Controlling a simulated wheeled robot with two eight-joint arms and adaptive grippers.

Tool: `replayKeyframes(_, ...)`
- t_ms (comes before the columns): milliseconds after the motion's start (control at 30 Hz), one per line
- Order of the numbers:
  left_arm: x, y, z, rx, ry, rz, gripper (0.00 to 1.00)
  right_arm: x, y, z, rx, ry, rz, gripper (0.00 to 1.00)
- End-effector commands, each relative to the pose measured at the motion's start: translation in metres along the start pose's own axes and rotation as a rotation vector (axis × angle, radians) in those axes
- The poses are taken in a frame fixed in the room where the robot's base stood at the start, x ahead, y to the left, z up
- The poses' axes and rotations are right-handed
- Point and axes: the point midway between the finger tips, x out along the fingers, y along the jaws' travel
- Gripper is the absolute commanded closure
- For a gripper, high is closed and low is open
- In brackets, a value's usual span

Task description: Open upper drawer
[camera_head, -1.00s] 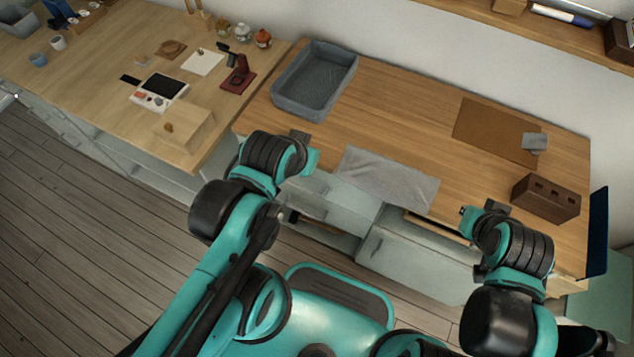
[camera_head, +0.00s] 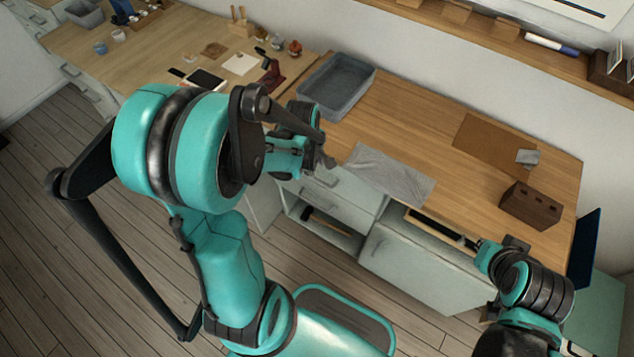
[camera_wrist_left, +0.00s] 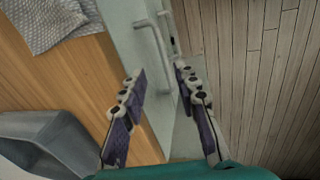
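The upper drawer (camera_head: 349,196) is a pale grey-green front under the wooden worktop's edge and looks shut. Its bar handle (camera_wrist_left: 157,52) shows in the left wrist view, ahead of the fingers. My left gripper (camera_wrist_left: 160,98) is open, its two fingers apart with nothing between them. The near end of the handle lies roughly in line with the gap, and I cannot tell whether it is touched. In the head view the left gripper (camera_head: 322,158) is by the worktop edge, partly hidden by its arm. My right gripper (camera_head: 497,246) is near the worktop's front edge, its fingers unclear.
A grey bin (camera_head: 337,84) stands behind my left gripper. An open shelf (camera_head: 322,230) is below the drawer. A brown block (camera_head: 530,205) stands at right. Floor in front is clear.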

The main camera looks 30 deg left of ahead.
Motion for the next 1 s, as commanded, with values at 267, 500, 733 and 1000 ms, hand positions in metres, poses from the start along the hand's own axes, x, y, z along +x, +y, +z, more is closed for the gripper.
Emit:
replayKeyframes(267,0.026,-0.002,-0.004,-0.066,-0.007,-0.018,0.69,0.006,0.0,0.004,0.0,0.0,0.0,1.0)
replayKeyframes(500,0.067,-0.002,-0.004,-0.063,-0.007,-0.016,0.69,0.023,0.0,0.016,0.0,0.0,0.0,1.0)
replayKeyframes(733,0.085,-0.002,-0.004,-0.063,-0.006,-0.016,0.69,0.03,0.0,0.021,0.0,0.0,0.0,1.0)
replayKeyframes(1000,0.086,-0.002,-0.004,-0.062,-0.006,-0.016,0.69,0.029,0.0,0.021,0.0,0.0,0.0,1.0)
